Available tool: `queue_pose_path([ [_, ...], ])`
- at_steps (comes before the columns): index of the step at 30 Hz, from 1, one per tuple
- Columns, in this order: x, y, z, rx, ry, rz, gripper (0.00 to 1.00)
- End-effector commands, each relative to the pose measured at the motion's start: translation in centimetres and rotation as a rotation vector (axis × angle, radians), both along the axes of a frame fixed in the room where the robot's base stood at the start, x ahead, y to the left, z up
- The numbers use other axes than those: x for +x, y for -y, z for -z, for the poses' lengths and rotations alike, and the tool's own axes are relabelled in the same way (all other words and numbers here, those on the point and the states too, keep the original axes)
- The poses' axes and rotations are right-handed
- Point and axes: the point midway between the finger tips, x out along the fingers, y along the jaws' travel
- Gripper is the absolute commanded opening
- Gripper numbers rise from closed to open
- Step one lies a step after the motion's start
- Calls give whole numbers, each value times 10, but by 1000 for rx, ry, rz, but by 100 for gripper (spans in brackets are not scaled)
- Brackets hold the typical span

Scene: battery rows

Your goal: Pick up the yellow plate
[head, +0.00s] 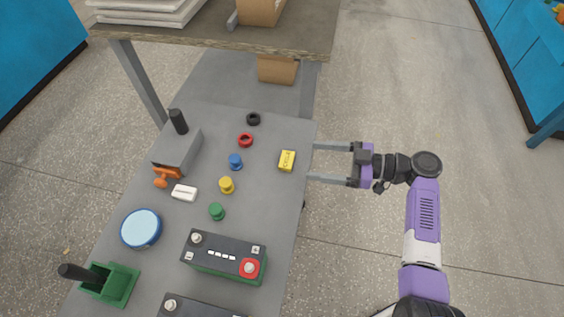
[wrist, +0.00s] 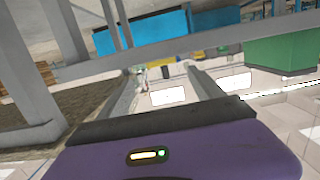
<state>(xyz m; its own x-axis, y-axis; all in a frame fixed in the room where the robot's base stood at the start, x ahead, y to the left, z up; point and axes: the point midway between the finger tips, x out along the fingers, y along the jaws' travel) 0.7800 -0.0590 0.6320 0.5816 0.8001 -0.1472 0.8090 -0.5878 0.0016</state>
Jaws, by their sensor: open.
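The yellow plate (head: 287,161) is a small yellow rectangular piece with dark markings. It lies flat on the grey table (head: 262,190) near its right edge in the head view. My gripper (head: 312,162) is open and empty, just right of the plate. Its two fingers point left, one on the far side and one on the near side of the plate's line. The fingertips are apart from the plate, and I cannot tell their exact height. In the wrist view I cannot make out the plate with certainty.
A black-topped battery (head: 224,255) is nearer. A wooden-topped workbench (head: 290,40) stands beyond.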

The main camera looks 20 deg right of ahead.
Motion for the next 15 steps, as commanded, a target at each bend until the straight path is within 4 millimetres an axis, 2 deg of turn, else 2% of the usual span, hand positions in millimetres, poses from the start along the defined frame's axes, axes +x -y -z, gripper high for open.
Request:
queue_pose_path([
  [15,32,-53,13,-1,-2,-4,76],
])
